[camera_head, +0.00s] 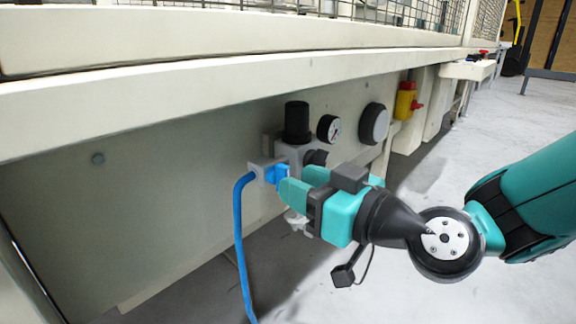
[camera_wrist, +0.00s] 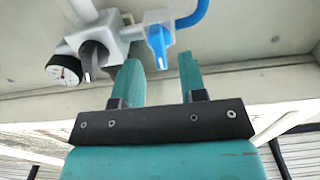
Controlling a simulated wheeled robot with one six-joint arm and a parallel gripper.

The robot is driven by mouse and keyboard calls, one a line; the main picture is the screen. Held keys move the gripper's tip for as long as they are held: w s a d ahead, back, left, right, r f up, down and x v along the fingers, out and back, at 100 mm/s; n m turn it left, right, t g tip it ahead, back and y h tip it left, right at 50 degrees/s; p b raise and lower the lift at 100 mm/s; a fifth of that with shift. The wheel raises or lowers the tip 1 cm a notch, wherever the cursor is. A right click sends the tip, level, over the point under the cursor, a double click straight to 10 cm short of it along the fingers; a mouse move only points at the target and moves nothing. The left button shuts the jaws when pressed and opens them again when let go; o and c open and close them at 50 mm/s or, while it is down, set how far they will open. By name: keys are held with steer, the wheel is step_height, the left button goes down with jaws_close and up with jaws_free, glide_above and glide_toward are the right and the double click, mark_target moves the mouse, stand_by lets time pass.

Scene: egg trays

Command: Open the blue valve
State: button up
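The blue valve handle (camera_head: 277,172) sits on a light grey fitting at the left of the air unit, under the machine's beam. A blue hose (camera_head: 241,240) runs down from this fitting. In the wrist view the blue handle (camera_wrist: 159,46) is a pointed lever between and just beyond the two teal fingertips. My gripper (camera_head: 301,182) is open, with its fingers at the valve in the head view. In the wrist view my gripper (camera_wrist: 160,72) shows a clear gap between its fingers. I cannot tell whether either finger touches the handle.
A yellow and red switch (camera_head: 406,101) is further right. The cream beam (camera_head: 200,92) overhangs the valve. The floor at right is open.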

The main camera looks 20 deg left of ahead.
steer(key=shift+x, duration=1.6)
steer(key=shift+c, duration=0.2)
steer(key=c, duration=0.6)
